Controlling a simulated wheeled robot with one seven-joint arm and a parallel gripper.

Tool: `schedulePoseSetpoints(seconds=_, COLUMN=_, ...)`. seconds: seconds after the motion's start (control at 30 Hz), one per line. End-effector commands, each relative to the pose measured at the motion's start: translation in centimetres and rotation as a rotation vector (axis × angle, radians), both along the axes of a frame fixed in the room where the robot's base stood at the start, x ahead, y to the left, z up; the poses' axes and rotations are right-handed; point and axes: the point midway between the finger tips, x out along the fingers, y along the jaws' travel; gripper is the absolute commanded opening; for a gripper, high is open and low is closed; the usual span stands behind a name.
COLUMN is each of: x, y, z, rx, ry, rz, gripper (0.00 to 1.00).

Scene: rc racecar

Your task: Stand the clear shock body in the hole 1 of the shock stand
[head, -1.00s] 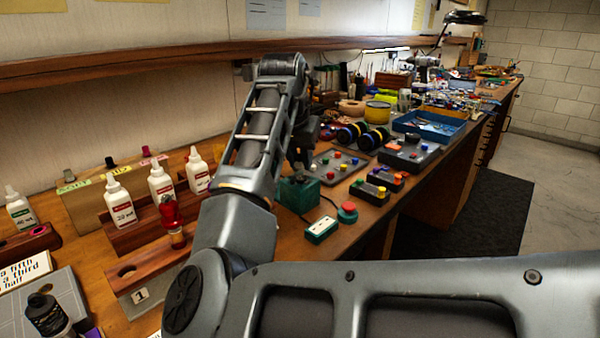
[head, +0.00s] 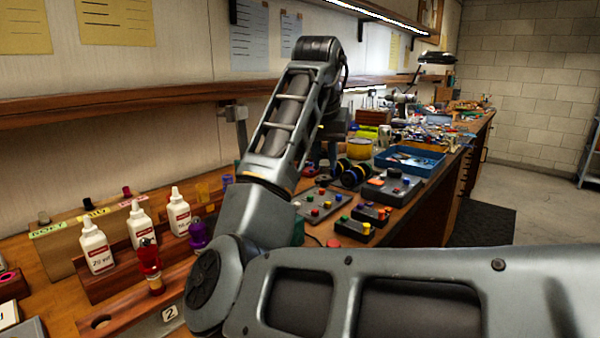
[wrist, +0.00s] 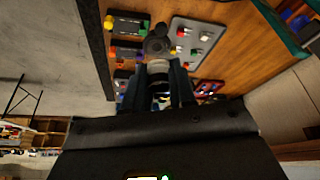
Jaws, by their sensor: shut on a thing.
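My gripper (wrist: 158,80) is shut on the clear shock body (wrist: 158,66) in the wrist view. The held piece looks greyish with a dark round end, and the fingers hide part of it. In the head view my arm hides most of the gripper and the held piece. The wooden shock stand (head: 130,308) is at the lower left of the head view. Its empty hole 1 (head: 100,321) is near the bottom edge. A red shock (head: 150,260) stands by the label 2 (head: 170,313). My gripper is well beyond the stand, over the bench.
White bottles (head: 97,248) stand in a wooden rack behind the stand. A purple-topped piece (head: 197,235) stands right of the red shock. Grey trays with coloured knobs (head: 318,203) and a blue tray (head: 410,160) lie farther along the bench. A shelf (head: 120,105) runs along the wall.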

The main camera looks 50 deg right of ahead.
Motion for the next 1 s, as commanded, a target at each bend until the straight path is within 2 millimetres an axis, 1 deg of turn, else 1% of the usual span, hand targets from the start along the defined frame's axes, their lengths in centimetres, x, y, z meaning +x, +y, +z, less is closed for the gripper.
schedulePoseSetpoints(seconds=0.03, x=-0.6, y=-0.5, z=0.5, rx=0.0, ry=-0.002, rz=-0.004, gripper=0.0)
schedulePoseSetpoints(seconds=0.1, x=-1.1, y=-1.1, z=0.9, rx=0.0, ry=-0.002, rz=-0.002, gripper=0.0)
schedulePoseSetpoints(seconds=0.3, x=-1.9, y=-1.8, z=2.0, rx=0.0, ry=-0.001, rz=0.0, gripper=0.0)
schedulePoseSetpoints(seconds=0.73, x=-2.0, y=-1.8, z=4.4, rx=0.0, ry=0.0, rz=0.0, gripper=0.0)
schedulePoseSetpoints(seconds=1.0, x=-2.0, y=-1.8, z=4.4, rx=0.0, ry=0.0, rz=0.001, gripper=0.0)
